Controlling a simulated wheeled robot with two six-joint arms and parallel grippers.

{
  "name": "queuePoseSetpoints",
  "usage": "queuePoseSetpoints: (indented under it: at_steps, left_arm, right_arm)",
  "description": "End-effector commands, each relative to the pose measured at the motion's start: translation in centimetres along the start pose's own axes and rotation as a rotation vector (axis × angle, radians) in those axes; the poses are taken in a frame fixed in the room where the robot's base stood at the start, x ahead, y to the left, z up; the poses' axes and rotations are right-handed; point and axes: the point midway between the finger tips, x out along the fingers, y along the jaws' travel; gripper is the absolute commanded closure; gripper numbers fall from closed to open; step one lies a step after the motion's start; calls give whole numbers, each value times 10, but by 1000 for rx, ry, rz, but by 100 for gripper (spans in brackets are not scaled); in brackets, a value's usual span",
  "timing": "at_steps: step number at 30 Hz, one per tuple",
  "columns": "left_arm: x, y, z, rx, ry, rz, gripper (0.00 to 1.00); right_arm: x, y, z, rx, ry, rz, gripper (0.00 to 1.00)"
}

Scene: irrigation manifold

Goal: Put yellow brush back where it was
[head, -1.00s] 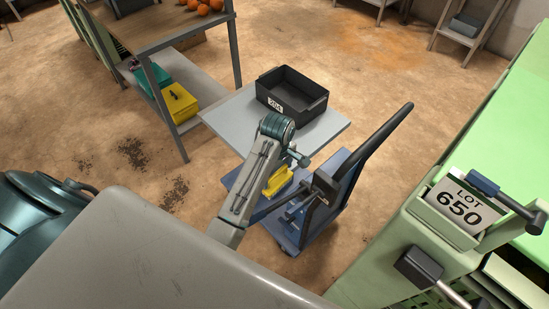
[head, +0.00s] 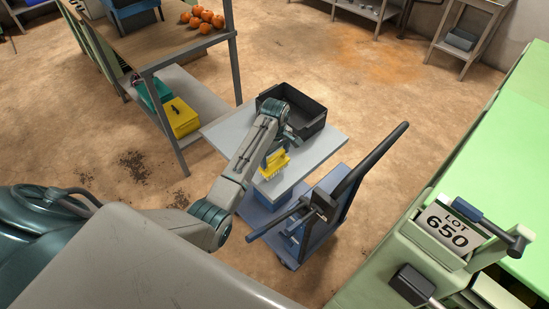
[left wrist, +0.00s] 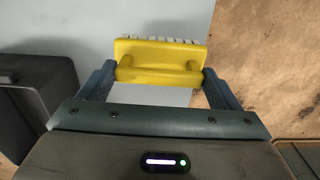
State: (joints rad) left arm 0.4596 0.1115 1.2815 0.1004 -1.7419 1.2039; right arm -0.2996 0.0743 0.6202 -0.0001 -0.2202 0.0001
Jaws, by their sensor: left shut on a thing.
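The yellow brush (head: 274,163) hangs in my left gripper (head: 283,150), over the grey top of the cart (head: 309,166). In the left wrist view the brush (left wrist: 160,62) has a yellow back and handle, with pale bristles on its far side. The two blue fingers of my left gripper (left wrist: 160,75) are closed on the ends of its handle. Whether the bristles touch the cart top cannot be told. My right gripper is not in view.
A black bin (head: 308,105) stands at the back of the cart top, close to my left gripper; it also shows in the left wrist view (left wrist: 38,92). A dark push handle (head: 368,160) rises at the cart's right. A wooden-topped table (head: 165,45) with oranges (head: 203,17) stands at the left.

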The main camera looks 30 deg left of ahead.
Motion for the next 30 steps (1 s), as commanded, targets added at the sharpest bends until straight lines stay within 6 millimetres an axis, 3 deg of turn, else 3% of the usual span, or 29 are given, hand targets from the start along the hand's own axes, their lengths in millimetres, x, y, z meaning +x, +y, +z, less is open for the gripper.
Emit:
queuePoseSetpoints:
  at_steps: [4, 12, 21, 22, 24, 30]
  left_arm:
    - [6, 2, -4, 0, -2, -2, 40]
    - [35, 1, -4, 1, -1, -1, 40]
    - [38, 1, -4, 1, -1, -1, 40]
    - [38, 1, -4, 1, -1, -1, 11]
    - [38, 1, -4, 1, -1, -1, 0]
    - [37, 1, -4, 1, 0, -1, 0]
  right_arm:
    - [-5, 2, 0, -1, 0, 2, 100]
    - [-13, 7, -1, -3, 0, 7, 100]
    - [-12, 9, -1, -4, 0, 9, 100]
    - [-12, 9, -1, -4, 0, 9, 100]
    - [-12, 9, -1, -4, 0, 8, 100]
    - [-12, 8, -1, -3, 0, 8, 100]
